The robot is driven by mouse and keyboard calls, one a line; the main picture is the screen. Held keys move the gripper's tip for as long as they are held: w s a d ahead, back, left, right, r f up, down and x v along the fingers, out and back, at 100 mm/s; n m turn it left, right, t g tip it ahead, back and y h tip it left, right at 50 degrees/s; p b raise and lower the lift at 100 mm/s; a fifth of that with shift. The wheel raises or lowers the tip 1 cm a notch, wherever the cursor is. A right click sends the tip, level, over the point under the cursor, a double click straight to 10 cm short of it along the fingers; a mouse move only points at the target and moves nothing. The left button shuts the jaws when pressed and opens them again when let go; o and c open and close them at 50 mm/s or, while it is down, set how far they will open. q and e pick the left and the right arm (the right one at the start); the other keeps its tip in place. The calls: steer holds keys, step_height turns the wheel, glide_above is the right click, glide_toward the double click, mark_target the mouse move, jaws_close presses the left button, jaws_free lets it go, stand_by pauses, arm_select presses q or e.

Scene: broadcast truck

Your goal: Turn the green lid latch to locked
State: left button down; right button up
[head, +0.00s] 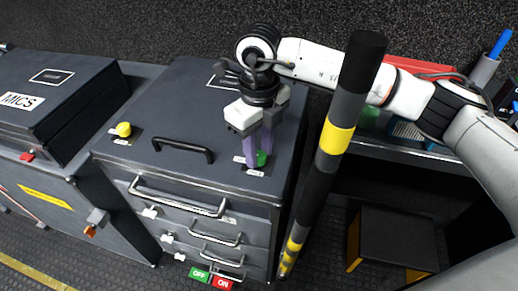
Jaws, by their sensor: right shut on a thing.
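The green lid latch (262,158) sits on a white label near the front right corner of the grey case's lid (190,115). My right gripper (258,163) reaches down onto it from above, and its purple fingers are shut on the latch. The fingers hide most of the latch, so its turn angle and the label's wording cannot be read. A yellow latch (124,129) sits on the lid's left side. My left gripper is not in view.
A black handle (183,150) stands up from the lid's middle. A black and yellow striped pole (333,140) rises just right of the case. A case marked MICS (60,95) is at the left. A shelf with a red box (420,66) is at the right.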

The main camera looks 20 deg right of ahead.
mark_target(259, 155)
steer(key=o, duration=1)
steer(key=shift+o, duration=0.2)
step_height(259, 155, up, 10)
steer(key=shift+r, duration=0.2)
